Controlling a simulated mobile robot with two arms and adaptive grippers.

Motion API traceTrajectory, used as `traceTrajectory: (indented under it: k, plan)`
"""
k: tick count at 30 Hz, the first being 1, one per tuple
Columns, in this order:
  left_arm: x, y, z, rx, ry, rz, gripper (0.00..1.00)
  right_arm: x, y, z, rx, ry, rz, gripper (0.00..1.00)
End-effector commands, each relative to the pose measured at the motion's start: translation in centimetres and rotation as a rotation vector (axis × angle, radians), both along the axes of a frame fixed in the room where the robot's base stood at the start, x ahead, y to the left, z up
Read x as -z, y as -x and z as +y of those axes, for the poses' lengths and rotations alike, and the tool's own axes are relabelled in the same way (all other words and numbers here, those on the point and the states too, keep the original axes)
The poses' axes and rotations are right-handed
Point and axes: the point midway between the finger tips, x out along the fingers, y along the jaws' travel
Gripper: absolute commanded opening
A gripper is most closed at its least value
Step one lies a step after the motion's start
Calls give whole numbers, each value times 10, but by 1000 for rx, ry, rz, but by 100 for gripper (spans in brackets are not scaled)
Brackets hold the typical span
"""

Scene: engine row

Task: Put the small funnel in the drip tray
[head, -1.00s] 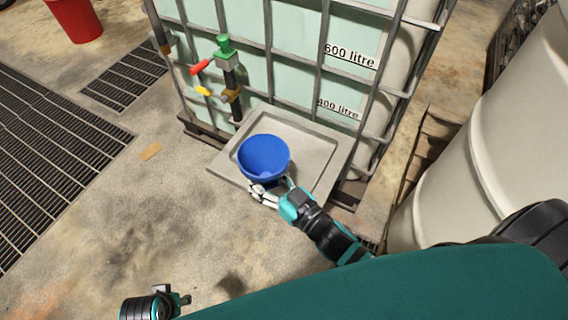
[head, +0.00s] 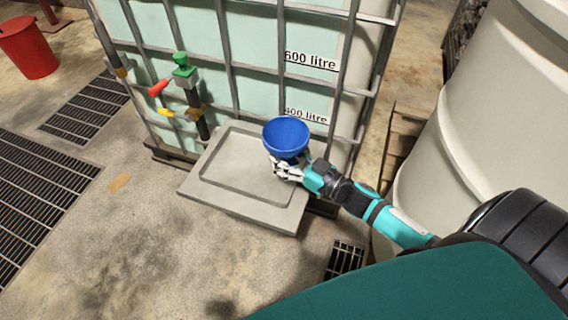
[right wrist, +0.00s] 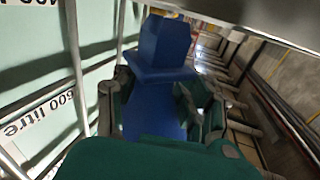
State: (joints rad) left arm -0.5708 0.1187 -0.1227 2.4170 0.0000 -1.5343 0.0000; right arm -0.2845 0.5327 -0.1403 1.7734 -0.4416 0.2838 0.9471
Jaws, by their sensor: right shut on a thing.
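The small funnel (head: 286,136) is blue with a wide round bowl. In the head view it is held above the back right part of the drip tray. My right gripper (head: 287,168) is shut on it, just below the bowl. In the right wrist view the blue funnel (right wrist: 160,90) sits between the fingers (right wrist: 158,105). The drip tray (head: 240,205) is a grey, shallow square tray on the floor in front of the caged tank. Its visible inside is empty. My left gripper is not in view.
The caged tank (head: 255,60) stands right behind the tray, with a valve and green handle (head: 184,66) over the tray's left side. A large white barrel (head: 480,130) stands at the right. A red bucket (head: 28,48) and floor grates (head: 35,195) are at the left.

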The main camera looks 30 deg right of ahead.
Motion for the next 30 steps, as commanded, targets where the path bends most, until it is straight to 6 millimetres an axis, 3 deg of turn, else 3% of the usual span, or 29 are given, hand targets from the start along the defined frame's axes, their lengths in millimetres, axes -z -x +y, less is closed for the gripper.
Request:
traceTrajectory:
  k: [3, 6, 18, 19, 25, 30]
  plan:
    - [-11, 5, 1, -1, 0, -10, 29, 19, 0, 1, 2, -4, 2, 7]
    - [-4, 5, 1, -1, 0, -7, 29, 29, 0, 1, 1, -2, 0, 7]
    - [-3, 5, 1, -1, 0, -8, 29, 32, 0, 1, 0, -2, 1, 6]
    - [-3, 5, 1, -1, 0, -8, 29, 33, 0, 1, 0, -1, 2, 43]
    - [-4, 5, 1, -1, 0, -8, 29, 32, 1, 1, 0, 0, 1, 69]
    - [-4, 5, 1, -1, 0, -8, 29, 32, 1, 1, 0, 0, 1, 71]
